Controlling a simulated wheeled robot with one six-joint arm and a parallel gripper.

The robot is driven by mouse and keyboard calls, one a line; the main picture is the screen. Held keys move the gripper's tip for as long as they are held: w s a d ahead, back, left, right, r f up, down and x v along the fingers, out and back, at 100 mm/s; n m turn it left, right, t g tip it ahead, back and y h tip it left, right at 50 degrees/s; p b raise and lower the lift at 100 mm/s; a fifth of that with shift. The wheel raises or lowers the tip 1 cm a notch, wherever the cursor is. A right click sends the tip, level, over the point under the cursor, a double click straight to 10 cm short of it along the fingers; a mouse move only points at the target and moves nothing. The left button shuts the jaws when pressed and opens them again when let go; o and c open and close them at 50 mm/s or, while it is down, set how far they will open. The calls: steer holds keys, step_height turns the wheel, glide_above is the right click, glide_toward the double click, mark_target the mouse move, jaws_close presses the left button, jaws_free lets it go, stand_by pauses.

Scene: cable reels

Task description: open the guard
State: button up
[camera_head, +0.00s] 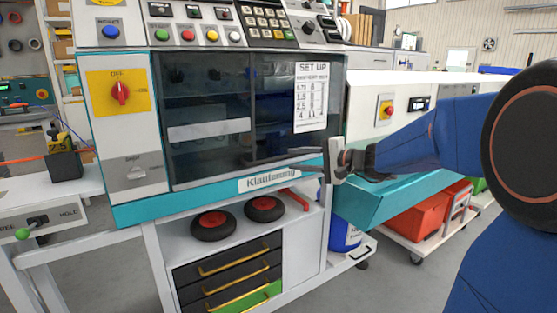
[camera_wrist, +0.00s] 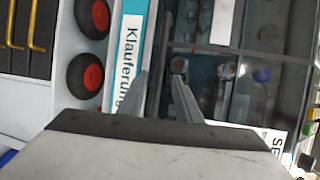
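The guard (camera_head: 215,95) is a dark see-through panel on the front of the teal and white machine, and it is closed. It also shows in the wrist view (camera_wrist: 205,85), turned sideways. A thin dark bar (camera_head: 262,161) runs along its lower edge, above the "Klauferung" label (camera_head: 270,179). My gripper (camera_head: 293,159) points left at the lower right part of the guard.
A red rotary switch (camera_head: 121,92) is left of the guard, and a button panel (camera_head: 195,25) is above. Two black reels with red hubs (camera_head: 213,225) lie on the shelf below, over drawers (camera_head: 230,272). A red crate (camera_head: 418,215) stands on a trolley at right.

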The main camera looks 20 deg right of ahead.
mark_target(281, 159)
steer(key=x, duration=0.7)
steer(key=shift+w+a, duration=0.2)
steer(key=shift+w, duration=0.05)
steer(key=shift+c, duration=0.3)
jaws_close()
